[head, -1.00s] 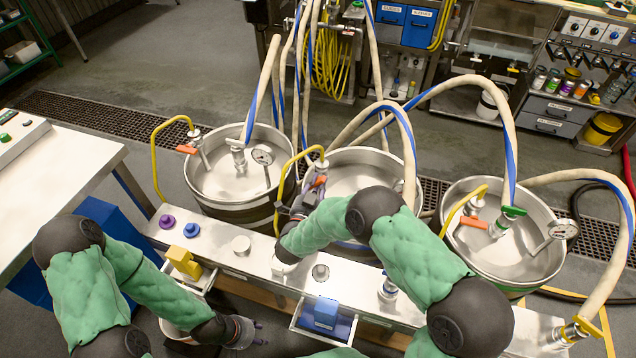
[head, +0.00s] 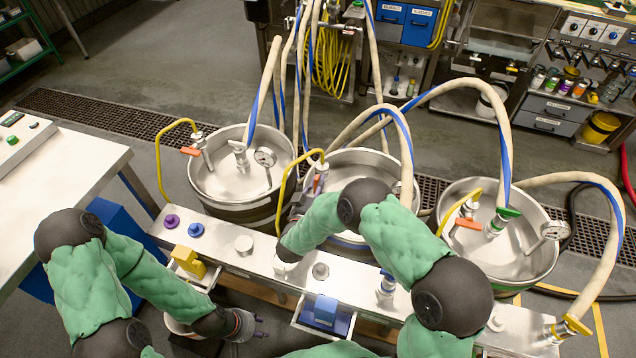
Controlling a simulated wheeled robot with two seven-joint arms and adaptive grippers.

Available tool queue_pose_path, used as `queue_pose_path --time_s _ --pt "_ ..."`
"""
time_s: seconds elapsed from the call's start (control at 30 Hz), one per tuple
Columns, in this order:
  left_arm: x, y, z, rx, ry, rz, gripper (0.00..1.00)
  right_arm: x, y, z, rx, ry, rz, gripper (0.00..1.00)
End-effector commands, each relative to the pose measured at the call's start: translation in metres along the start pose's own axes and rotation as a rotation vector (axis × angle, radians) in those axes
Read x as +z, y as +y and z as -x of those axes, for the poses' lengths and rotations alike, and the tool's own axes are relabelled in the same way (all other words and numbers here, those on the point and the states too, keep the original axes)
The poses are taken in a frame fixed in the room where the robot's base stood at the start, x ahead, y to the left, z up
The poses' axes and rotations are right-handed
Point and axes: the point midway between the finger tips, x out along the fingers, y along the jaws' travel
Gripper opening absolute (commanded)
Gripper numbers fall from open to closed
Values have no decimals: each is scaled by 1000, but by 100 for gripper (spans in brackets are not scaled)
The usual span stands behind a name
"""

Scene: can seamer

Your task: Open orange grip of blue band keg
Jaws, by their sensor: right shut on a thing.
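The middle keg (head: 372,168) is a steel drum. A strip of blue shows low on its side, mostly hidden by my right arm. Its orange grip (head: 317,184) sits at the left rim, below the end of a yellow hose. My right gripper (head: 306,198) is at this grip and shut on it. The fingers are small and partly hidden by my own wrist. My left gripper (head: 259,327) is low in front of the steel bench, empty, with its fingertips apart.
The left keg (head: 222,178) and right keg (head: 520,255) also have orange grips. A steel bench (head: 225,240) with knobs and small open drawers runs in front of the kegs. Beige hoses arch above. A white table (head: 70,190) stands at the left.

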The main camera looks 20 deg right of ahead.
Motion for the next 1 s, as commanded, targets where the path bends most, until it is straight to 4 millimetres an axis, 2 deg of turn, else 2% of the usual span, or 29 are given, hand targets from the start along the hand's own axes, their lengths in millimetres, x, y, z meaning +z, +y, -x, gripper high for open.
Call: queue_pose_path --time_s 0.6,0.63,0.7,1.0 --pt "0 1 2 0 0 0 40 1 0 0 -1 -1 48 0" --pt "0 1 2 0 0 0 40 1 0 0 -1 -1 48 26" --pt "0 1 2 0 0 0 40 1 0 0 -1 -1 48 45" --pt "0 1 2 0 0 0 40 0 0 0 0 -1 46 45"
